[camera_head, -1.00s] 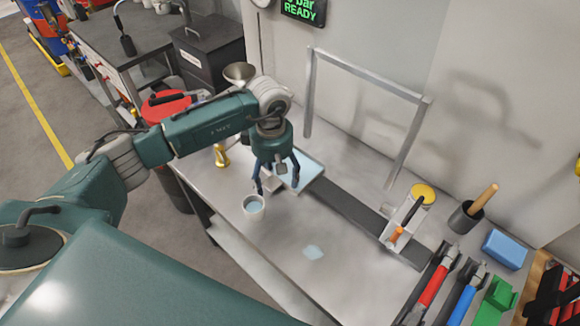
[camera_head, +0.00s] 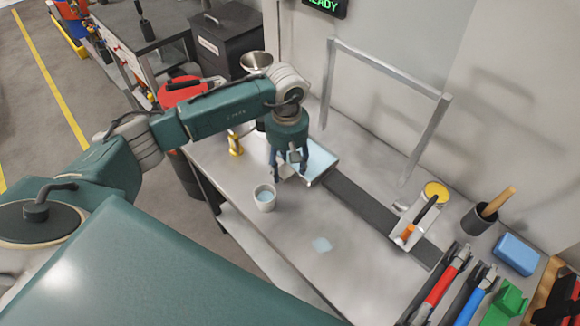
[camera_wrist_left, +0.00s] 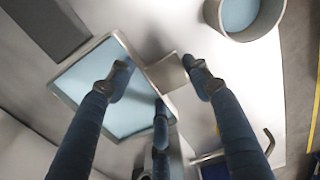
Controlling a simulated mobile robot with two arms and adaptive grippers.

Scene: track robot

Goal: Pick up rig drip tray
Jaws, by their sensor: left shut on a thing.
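The rig drip tray (camera_head: 318,167) is a shallow square tray with a pale metal rim and light blue liquid inside. It lies at the left end of the dark strip on the bench. My left gripper (camera_head: 286,172) points down at the tray's near-left edge and is shut on the tray by this tab. Its blue fingers also show in the left wrist view (camera_wrist_left: 160,78) and cover part of the tray. I cannot tell whether the tray is clear of the bench. My right gripper is not in view.
A cup (camera_head: 265,202) of blue liquid stands close to the gripper. A metal frame (camera_head: 385,70) stands behind the tray. A brass object (camera_head: 235,145) is left of the gripper. Tools lie at the right.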

